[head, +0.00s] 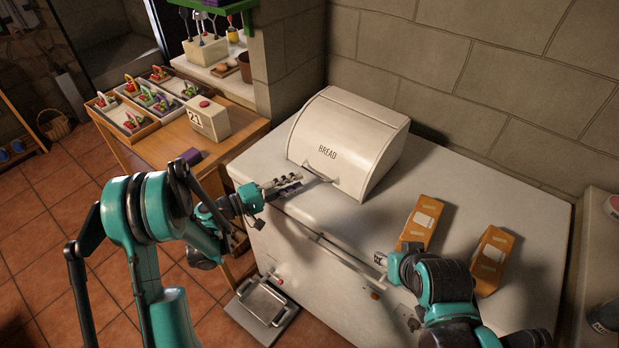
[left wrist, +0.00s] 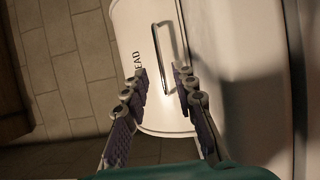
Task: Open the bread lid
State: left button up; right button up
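The cream bread bin (head: 345,140) stands on the white worktop against the wall, its curved lid marked BREAD facing front and down. The lid looks shut. Its metal bar handle (head: 318,172) is low on the front and also shows in the left wrist view (left wrist: 166,60). My left gripper (head: 288,186) is just in front of the handle. In the left wrist view its fingers (left wrist: 162,82) are apart, with the handle ahead of the gap and nothing clearly held. My right gripper (head: 380,258) is low at the worktop's front edge; its fingers are too small to read.
Two orange packets (head: 421,222) (head: 490,258) lie on the worktop at the right. A wooden table (head: 185,150) at the left holds trays of small items and a calendar block (head: 208,118). The worktop between the bin and the packets is clear.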

pick_arm(q)
jog(key=b+x, duration=0.1)
jog(key=x, duration=0.5)
grip_shut()
